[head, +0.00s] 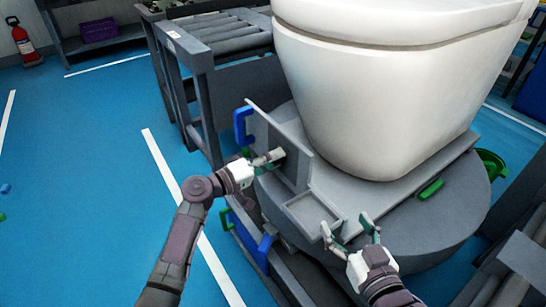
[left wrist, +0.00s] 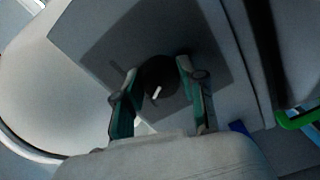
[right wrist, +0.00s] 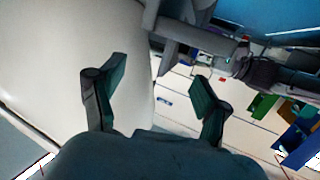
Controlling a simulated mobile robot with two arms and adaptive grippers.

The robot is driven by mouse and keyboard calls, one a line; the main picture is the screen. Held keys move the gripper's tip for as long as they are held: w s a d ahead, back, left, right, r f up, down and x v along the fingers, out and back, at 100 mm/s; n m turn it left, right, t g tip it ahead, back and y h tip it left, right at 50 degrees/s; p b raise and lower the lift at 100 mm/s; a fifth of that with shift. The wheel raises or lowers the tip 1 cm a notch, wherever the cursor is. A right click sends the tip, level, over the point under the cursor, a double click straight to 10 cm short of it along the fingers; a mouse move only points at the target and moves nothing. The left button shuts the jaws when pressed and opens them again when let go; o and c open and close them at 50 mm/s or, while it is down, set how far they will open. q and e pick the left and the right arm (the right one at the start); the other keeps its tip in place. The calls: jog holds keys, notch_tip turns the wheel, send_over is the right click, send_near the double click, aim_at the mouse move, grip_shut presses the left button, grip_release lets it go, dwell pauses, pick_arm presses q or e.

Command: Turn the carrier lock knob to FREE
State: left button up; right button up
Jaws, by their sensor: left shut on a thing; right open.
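The carrier lock knob (left wrist: 158,78) is a dark round knob with a white pointer mark, on a dark square patch of a grey panel (head: 295,150). My left gripper (left wrist: 157,88) has its two fingers on either side of the knob and is shut on it. In the head view my left gripper (head: 274,158) reaches the panel from the left and mostly hides the knob. The labels around the knob cannot be read. My right gripper (head: 350,230) is open and empty, in front of the round carrier base; its open fingers also show in the right wrist view (right wrist: 155,90).
A white toilet (head: 390,90) stands on the grey round carrier (head: 440,215). A shallow grey tray (head: 312,212) sits beside the panel. Blue handles (head: 242,125) and a green handle (head: 431,189) stick out. A roller conveyor (head: 225,40) stands behind. Blue floor is free at left.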

pick_arm(q)
jog(key=shift+n+p, duration=0.35)
jog(key=shift+n, duration=0.75)
pick_arm(e)
jog(key=shift+s+d+f+g+h, duration=0.15)
jog(key=shift+s+f+g, duration=0.2)
jog(key=shift+f, duration=0.3)
jog(key=shift+s+d+f+g+h, duration=0.1)
jog(key=shift+s+d+f+g, duration=0.1)
jog(key=shift+f+g, duration=0.35)
jog(key=shift+s+d+f+g+h, duration=0.15)
jog(key=shift+s+f+g, duration=0.15)
jog(key=shift+f, duration=0.45)
pick_arm(q)
jog(key=o, duration=1.1)
jog(key=shift+a, duration=0.15)
jog(key=v, duration=1.2)
